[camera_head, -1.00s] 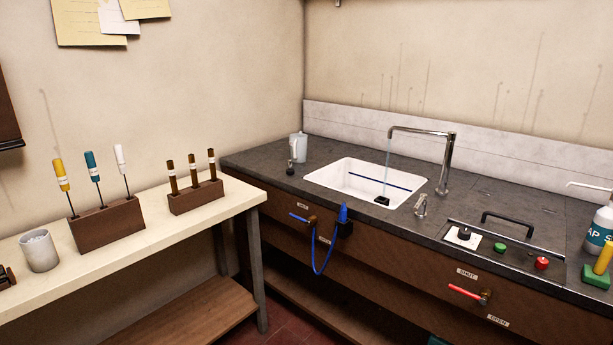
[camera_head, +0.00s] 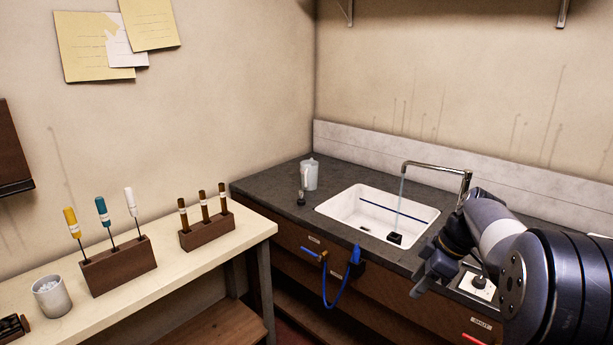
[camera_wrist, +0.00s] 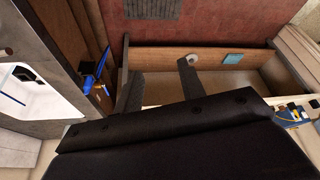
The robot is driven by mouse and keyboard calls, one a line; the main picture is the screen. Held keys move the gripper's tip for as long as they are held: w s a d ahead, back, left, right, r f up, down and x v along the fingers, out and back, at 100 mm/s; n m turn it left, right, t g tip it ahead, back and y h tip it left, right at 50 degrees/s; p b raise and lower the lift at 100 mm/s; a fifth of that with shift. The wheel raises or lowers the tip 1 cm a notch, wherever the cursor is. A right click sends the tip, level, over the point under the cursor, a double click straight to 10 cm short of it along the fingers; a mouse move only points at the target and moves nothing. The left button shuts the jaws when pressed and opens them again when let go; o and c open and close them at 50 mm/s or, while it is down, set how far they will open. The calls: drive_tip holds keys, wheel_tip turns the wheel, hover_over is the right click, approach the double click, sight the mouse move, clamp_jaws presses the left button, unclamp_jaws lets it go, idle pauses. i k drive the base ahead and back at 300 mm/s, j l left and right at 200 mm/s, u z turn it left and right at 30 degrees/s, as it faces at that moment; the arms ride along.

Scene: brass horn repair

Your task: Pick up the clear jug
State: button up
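The clear jug (camera_head: 311,174) stands upright on the dark counter, at the back left of the sink, close to the wall. It looks pale and translucent, with a handle. My gripper (camera_head: 424,284) is over the front edge of the counter, right of the sink and well away from the jug. In the wrist view my gripper (camera_wrist: 158,82) has its two fingers apart with nothing between them. The jug does not show in the wrist view.
Water runs from the faucet (camera_head: 440,167) into the white sink (camera_head: 338,206). A small black-topped fitting (camera_head: 301,198) stands in front of the jug. A blue hose (camera_head: 337,300) hangs at the counter front. The cream bench (camera_head: 205,257) at left holds tool blocks and a white cup (camera_head: 51,297).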

sight(308, 169)
drive_tip(key=i+j, duration=0.3)
drive_tip(key=i, duration=0.2)
drive_tip(key=i+j, duration=0.25)
drive_tip(key=i, duration=0.25)
drive_tip(key=i+j, duration=0.3)
drive_tip(key=i, duration=0.2)
drive_tip(key=i+j, duration=0.25)
drive_tip(key=i, duration=0.25)
drive_tip(key=i+j, duration=0.3)
drive_tip(key=i, duration=0.2)
drive_tip(key=l+z, duration=0.05)
